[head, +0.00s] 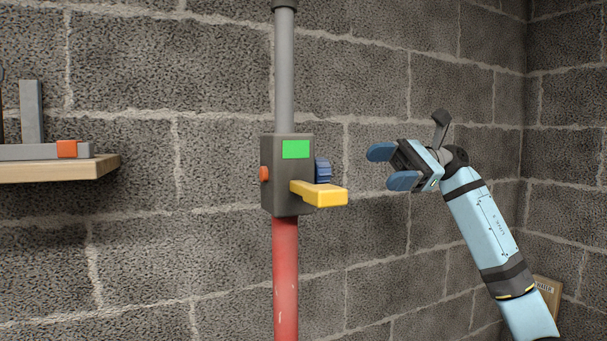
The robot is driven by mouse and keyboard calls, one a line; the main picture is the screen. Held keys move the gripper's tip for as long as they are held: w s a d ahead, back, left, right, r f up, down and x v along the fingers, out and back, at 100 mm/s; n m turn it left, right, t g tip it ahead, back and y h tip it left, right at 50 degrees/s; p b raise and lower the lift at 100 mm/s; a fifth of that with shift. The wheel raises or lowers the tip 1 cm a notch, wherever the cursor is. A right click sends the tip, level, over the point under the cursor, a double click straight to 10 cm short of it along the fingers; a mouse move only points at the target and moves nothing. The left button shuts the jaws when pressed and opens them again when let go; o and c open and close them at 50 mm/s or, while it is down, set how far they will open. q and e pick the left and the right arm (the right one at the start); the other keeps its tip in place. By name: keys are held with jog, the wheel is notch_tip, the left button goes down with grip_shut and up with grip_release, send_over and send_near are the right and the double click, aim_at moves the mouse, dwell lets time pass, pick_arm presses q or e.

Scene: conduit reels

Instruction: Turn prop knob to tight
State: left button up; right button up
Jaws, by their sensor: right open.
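The prop is a vertical post with a grey upper tube (285,75), a red lower tube (285,275) and a dark box (275,185) between them. The box has a green panel (296,149) on its front. A blue ribbed knob (322,170) sits on the box's right side. A yellow lever (322,194) sticks out to the right below it, and an orange button (264,174) is on the left side. My right gripper (381,167) is open and empty, to the right of the knob and apart from it, fingers pointing left. My left gripper is not in view.
A wooden shelf (60,172) at the left holds a grey tool (32,115) with an orange block (67,149). A grey block wall (200,260) stands behind. A cardboard box (547,290) is partly hidden behind my right arm. The space between gripper and knob is clear.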

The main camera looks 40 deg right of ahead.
aim_at(322, 170)
jog(key=p+x, duration=0.4)
jog(key=x, duration=0.8)
jog(key=shift+a, duration=0.2)
jog(key=shift+w+a+f, duration=0.1)
jog(key=shift+w+a, duration=0.05)
jog(key=shift+a, duration=0.3)
jog(key=c, duration=0.9)
